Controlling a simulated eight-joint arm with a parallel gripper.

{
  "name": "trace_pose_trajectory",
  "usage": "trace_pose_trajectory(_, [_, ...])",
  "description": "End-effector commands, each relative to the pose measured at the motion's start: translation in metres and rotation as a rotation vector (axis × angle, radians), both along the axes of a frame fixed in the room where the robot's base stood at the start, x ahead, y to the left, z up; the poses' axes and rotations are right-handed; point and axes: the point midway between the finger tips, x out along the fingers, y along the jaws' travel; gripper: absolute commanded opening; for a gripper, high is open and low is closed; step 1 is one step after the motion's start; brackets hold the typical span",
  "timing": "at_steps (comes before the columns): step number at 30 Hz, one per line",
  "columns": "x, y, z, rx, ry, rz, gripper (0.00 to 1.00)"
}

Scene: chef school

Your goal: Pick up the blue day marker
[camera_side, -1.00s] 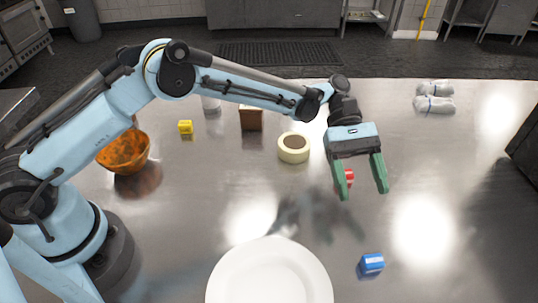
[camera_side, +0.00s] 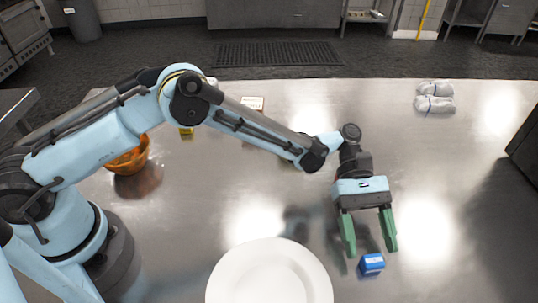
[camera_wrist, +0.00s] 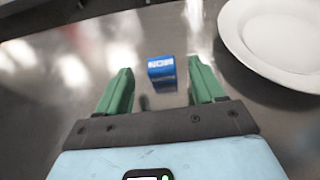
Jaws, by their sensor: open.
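The blue day marker (camera_side: 372,264) is a small blue block with a pale label on the steel table, right of the white plate. In the wrist view the blue marker (camera_wrist: 161,72) lies ahead of my fingers, roughly between their lines, with its label showing. My gripper (camera_side: 370,252) has two green fingers spread apart with nothing between them. In the side view its fingertips are just above and behind the marker, apart from it as far as I can see. The fingers also show in the wrist view (camera_wrist: 163,82).
The white plate (camera_side: 268,279) lies left of the marker and shows at upper right in the wrist view (camera_wrist: 283,40). An orange bowl (camera_side: 130,160) and a yellow block (camera_side: 187,132) are partly behind my arm. Rolled white towels (camera_side: 434,98) lie at the back right. The table right of the marker is clear.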

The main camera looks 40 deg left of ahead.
Motion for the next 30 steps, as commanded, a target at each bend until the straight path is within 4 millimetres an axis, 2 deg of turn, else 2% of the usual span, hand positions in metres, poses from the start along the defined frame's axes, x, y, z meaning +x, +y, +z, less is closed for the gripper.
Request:
trace_pose_trajectory(7, [-0.023,-0.023,-0.014,0.000,0.000,-0.002,0.68])
trace_pose_trajectory(15, [-0.025,-0.025,-0.015,0.000,0.000,0.000,0.67])
trace_pose_trajectory(25, [-0.025,-0.025,-0.015,-0.001,-0.001,0.000,0.16])
trace_pose_trajectory(26, [-0.025,-0.025,-0.015,-0.001,-0.001,0.000,0.13])
trace_pose_trajectory(30, [-0.025,-0.025,-0.015,-0.001,-0.001,0.000,0.13])
